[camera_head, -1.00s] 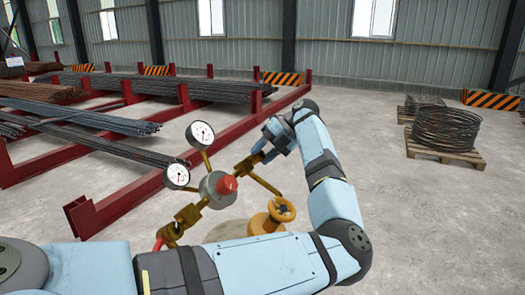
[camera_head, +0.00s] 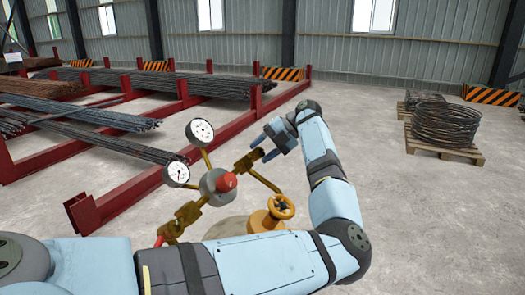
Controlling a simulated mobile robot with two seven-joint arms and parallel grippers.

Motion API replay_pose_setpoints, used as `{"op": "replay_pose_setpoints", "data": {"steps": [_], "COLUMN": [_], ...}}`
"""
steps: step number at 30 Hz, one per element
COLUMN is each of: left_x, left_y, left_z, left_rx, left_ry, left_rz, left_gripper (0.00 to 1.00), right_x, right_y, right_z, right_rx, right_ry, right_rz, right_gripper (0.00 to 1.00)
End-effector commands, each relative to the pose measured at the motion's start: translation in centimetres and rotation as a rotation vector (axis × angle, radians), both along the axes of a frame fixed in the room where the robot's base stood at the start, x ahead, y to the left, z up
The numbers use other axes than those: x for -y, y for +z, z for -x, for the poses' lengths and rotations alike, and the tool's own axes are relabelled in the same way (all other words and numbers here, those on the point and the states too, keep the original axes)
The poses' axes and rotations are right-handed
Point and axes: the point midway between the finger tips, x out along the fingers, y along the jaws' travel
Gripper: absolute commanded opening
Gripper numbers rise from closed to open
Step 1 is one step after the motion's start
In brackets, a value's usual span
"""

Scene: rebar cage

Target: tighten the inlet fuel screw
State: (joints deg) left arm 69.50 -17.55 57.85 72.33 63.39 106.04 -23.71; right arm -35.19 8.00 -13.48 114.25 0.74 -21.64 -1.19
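A regulator (camera_head: 216,186) with a grey round body and a red knob (camera_head: 227,182) stands in the middle of the head view. Two white dial gauges sit on it, one above (camera_head: 200,132) and one to the left (camera_head: 176,174). A brass fitting (camera_head: 248,161) is on its right side and another (camera_head: 187,213) on its lower left. No label shows which is the fuel inlet screw. My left gripper (camera_head: 263,148) is just above and right of the right-hand fitting, its fingers apart and empty. Whether a finger touches the fitting is hard to tell. My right gripper is out of view.
A yellow cylinder top with a handwheel valve (camera_head: 280,207) stands right below the regulator, partly hidden by my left arm. Red racks (camera_head: 130,184) with rebar bundles fill the left. Wire coils (camera_head: 446,124) on pallets lie at the right. The floor between is clear.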

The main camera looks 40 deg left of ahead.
Motion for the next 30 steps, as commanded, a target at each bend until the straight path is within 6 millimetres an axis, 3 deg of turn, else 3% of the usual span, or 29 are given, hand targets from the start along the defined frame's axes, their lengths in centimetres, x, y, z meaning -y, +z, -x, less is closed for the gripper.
{"op": "replay_pose_setpoints", "data": {"steps": [11, 22, 30], "left_x": [0.3, 4.0, 6.0], "left_y": [0.4, 5.2, 8.0], "left_z": [-0.5, -5.4, -7.9], "left_rx": [0.002, 0.002, 0.0], "left_ry": [0.001, -0.002, 0.002], "left_rz": [0.001, 0.0, 0.003], "left_gripper": [0.44, 0.44, 0.44], "right_x": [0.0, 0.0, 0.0], "right_y": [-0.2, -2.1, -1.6], "right_z": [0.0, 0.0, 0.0], "right_rx": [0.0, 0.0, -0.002], "right_ry": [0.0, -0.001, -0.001], "right_rz": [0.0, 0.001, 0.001], "right_gripper": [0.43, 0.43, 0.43]}}
